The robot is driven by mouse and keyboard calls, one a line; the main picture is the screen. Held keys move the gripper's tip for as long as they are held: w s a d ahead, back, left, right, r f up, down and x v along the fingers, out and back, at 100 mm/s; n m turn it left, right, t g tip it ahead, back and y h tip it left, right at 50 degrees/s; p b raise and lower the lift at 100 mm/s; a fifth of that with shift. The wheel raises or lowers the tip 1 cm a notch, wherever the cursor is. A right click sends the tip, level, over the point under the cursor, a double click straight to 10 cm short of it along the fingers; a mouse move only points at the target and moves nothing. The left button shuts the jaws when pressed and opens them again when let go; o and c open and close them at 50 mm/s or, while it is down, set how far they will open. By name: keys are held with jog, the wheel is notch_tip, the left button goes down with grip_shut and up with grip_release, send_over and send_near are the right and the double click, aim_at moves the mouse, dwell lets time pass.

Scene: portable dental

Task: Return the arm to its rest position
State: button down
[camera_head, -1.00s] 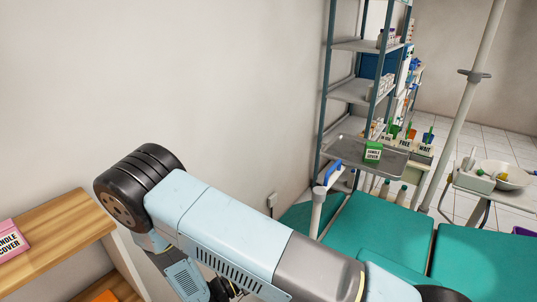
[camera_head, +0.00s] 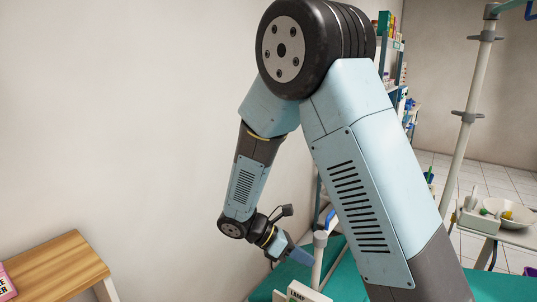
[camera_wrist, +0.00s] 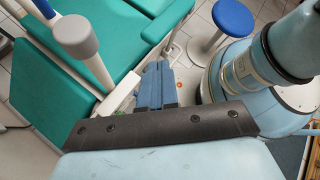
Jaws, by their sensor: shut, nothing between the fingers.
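My arm fills the middle and right of the head view, with its large black joint raised near the top. The forearm hangs down to the left of it. My gripper (camera_head: 302,257) is at its lower end, small and partly seen, beside the pale post and above the green chair. In the wrist view my gripper (camera_wrist: 156,86) shows as two blue fingers side by side, shut with nothing between them. They point toward the tiled floor. My own blue base and column show at the right of that view.
A green dental chair (camera_wrist: 63,70) with a pale post (camera_wrist: 76,36) lies close to the gripper. A blue stool (camera_wrist: 233,18) stands beyond. A wooden shelf (camera_head: 58,264) is at lower left in the head view. A metal-poled stand and a bowl (camera_head: 508,213) are at right.

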jog(key=s+d+r+m+t+y, duration=0.2)
jog(key=s+d+r+m+y, duration=0.1)
jog(key=r+m, duration=0.4)
jog(key=s+d+r+m+t+y, duration=0.2)
jog(key=s+d+r+m+y, duration=0.2)
jog(key=r, duration=0.5)
jog(key=s+d+r+m+t+y, duration=0.2)
jog(key=s+d+r+m+y, duration=0.2)
jog(key=m, duration=0.6)
jog(key=s+d+r, duration=0.2)
jog(key=d+r, duration=0.1)
jog(key=r, duration=0.1)
jog(key=shift+s+d+r+t, duration=0.2)
jog(key=shift+r+t, duration=0.05)
jog(key=shift+t, duration=0.15)
